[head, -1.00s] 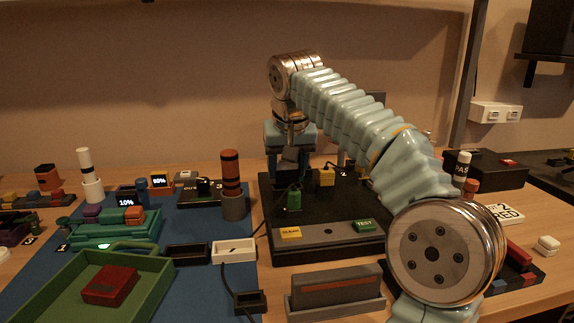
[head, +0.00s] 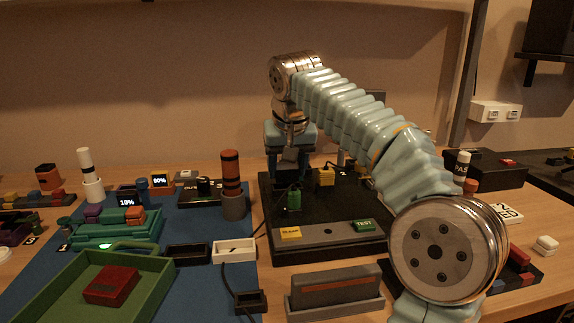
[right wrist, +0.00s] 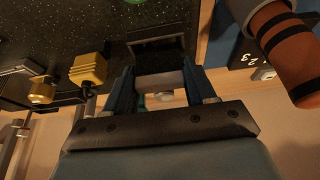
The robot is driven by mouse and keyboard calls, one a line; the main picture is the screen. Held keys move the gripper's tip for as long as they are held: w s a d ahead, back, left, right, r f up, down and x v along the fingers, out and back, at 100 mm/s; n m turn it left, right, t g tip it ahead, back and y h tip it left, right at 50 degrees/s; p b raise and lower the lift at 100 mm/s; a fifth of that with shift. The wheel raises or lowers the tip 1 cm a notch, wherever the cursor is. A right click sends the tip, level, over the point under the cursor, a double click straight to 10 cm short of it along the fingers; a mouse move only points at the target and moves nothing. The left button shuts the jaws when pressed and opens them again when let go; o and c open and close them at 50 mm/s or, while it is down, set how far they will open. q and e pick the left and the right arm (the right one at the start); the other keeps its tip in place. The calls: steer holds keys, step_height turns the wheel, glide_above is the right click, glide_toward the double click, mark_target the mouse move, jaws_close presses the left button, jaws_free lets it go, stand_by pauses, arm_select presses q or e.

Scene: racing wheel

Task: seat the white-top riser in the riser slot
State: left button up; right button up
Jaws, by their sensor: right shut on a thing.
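My right gripper (head: 289,178) points down over the back left of the black board (head: 330,256) in the head view. In the right wrist view its two blue fingers (right wrist: 160,92) are shut on a small block with a pale face (right wrist: 160,80), which I take to be the white-top riser. Just beyond the block is a dark rectangular recess or frame (right wrist: 158,46), perhaps the riser slot. I cannot tell whether the block is inside it or in front of it. In the head view the fingers hide the block. My left gripper is not in view.
An orange-brown banded cylinder (head: 231,170) stands close to the left, also in the wrist view (right wrist: 283,54). A green tray (head: 60,290) lies front left.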

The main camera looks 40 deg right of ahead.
stand_by(0.3)
steer(key=shift+f+b, duration=0.45)
steer(key=shift+f, duration=0.35)
stand_by(0.4)
steer(key=shift+r+p, duration=0.5)
steer(key=shift+p, duration=0.2)
steer(key=shift+p, duration=0.45)
stand_by(1.1)
steer(key=shift+f+b, duration=0.45)
steer(key=shift+f, duration=0.1)
steer(key=shift+r, duration=0.1)
